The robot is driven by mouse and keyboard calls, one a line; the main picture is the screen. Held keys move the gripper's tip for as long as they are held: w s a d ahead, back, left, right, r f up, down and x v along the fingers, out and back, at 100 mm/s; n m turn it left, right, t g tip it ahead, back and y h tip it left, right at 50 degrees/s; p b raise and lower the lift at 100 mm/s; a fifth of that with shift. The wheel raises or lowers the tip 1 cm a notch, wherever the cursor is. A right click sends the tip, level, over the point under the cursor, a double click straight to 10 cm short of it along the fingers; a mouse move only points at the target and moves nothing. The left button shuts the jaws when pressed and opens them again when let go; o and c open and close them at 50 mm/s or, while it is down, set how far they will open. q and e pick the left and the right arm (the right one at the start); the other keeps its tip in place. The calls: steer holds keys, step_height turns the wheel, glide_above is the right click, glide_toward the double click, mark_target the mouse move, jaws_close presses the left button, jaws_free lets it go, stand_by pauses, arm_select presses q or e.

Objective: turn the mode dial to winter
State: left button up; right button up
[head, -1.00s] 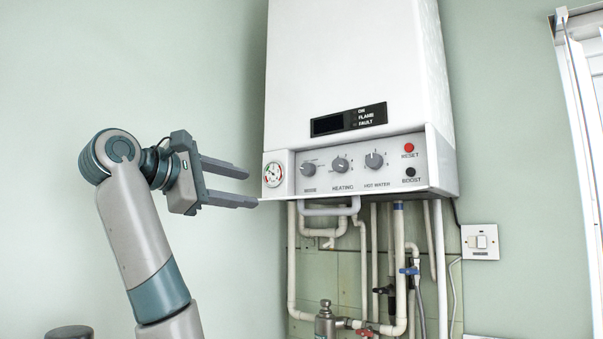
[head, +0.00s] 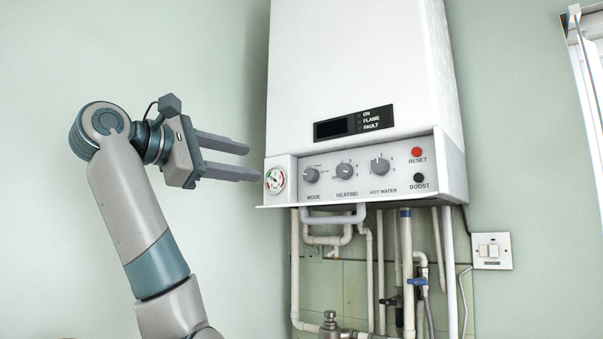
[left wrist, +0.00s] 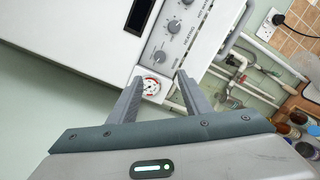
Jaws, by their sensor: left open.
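The mode dial (head: 311,175) is a small grey round knob, the leftmost of three on the white boiler's front panel. Its position labels are too small to read, so I cannot tell its setting. It also shows in the left wrist view (left wrist: 159,57), beyond the fingertips. My left gripper (head: 253,162) is open and empty, left of the dial and apart from it. In the left wrist view, the pressure gauge (left wrist: 151,87) shows between the open fingers (left wrist: 160,79). My right gripper is not in view.
The heating dial (head: 345,171) and hot water dial (head: 380,165) sit right of the mode dial. Red reset (head: 417,152) and black boost (head: 418,178) buttons are farther right. Pipes (head: 407,255) run below the boiler. The wall area left of it is clear.

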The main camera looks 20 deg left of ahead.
arm_select(q)
steer(key=p, duration=0.3)
glide_toward(308, 175)
steer(key=p+x, duration=0.5)
steer(key=x, duration=0.1)
steer(key=shift+w+r+p, duration=0.2)
steer(key=shift+w+p, duration=0.05)
steer(key=shift+p, duration=0.15)
steer(key=shift+p+x, duration=0.35)
steer(key=shift+x, duration=0.5)
steer(key=shift+f, duration=0.2)
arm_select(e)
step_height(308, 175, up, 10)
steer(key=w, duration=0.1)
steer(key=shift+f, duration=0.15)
arm_select(q)
steer(key=shift+c, duration=0.6)
steer(key=c, duration=0.9)
